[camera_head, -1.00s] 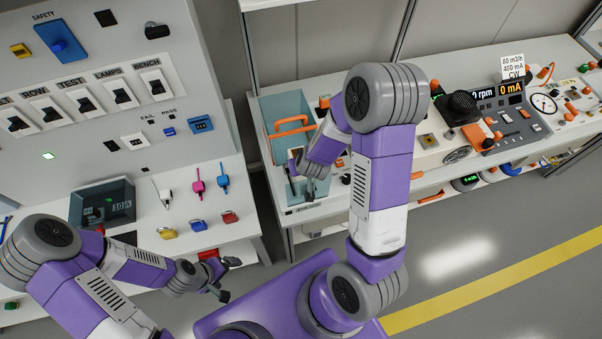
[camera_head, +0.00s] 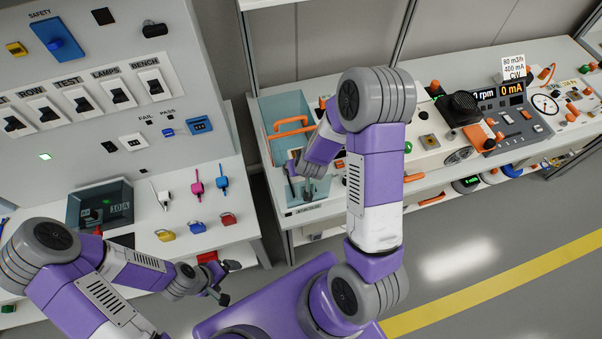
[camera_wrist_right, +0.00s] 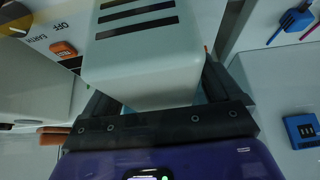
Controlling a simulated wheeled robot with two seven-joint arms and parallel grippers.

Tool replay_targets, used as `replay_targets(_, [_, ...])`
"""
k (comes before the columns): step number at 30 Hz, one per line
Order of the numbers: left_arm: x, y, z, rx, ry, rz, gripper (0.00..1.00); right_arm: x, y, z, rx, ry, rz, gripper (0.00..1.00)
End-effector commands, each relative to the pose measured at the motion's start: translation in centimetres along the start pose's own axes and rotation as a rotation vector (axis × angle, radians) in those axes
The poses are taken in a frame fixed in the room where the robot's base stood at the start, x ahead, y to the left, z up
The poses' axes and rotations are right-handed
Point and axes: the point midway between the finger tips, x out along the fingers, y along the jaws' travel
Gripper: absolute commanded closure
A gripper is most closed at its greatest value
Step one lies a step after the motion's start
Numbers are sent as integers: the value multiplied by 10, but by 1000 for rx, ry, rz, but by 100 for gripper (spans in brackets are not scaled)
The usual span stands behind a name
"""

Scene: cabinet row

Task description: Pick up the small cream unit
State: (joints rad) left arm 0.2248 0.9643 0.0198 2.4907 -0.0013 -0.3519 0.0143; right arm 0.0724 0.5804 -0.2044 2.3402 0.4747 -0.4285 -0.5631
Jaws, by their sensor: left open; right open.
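The small cream unit (camera_wrist_right: 145,60) fills the upper middle of the right wrist view, a pale box with dark slots on its top. My right gripper (camera_wrist_right: 165,95) is open, with its dark fingers on either side of the near part of the unit. I cannot tell whether they touch it. My left gripper (camera_head: 226,282) is open and empty, in front of the left bench's edge.
The teal bin (camera_head: 283,108) has an orange handle across it. Padlocks, including a yellow one (camera_head: 165,235), lie on the left bench below the switch panel (camera_head: 90,100). Instruments (camera_head: 500,110) crowd the right bench. Open floor (camera_head: 460,260) lies at the right front.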

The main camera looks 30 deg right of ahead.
Motion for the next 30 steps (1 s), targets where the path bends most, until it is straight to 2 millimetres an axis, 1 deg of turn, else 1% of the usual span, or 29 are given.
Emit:
replay_targets(8, [0,0,0,0,0,0,8,1,0,0,0,0,0,8])
replay_targets(9, [0,0,0,0,0,0,8,1,0,0,0,0,0,10])
replay_targets(17, [0,0,0,0,0,0,8,0,0,0,0,0,0,50])
replay_targets(24, [0,0,0,0,0,0,8,0,0,0,0,0,0,87])
replay_targets(25, [0,0,0,0,0,0,8,0,0,-1,-1,3,0,89])
replay_targets(30, [0,0,0,0,0,0,8,0,0,-1,-1,3,0,89])
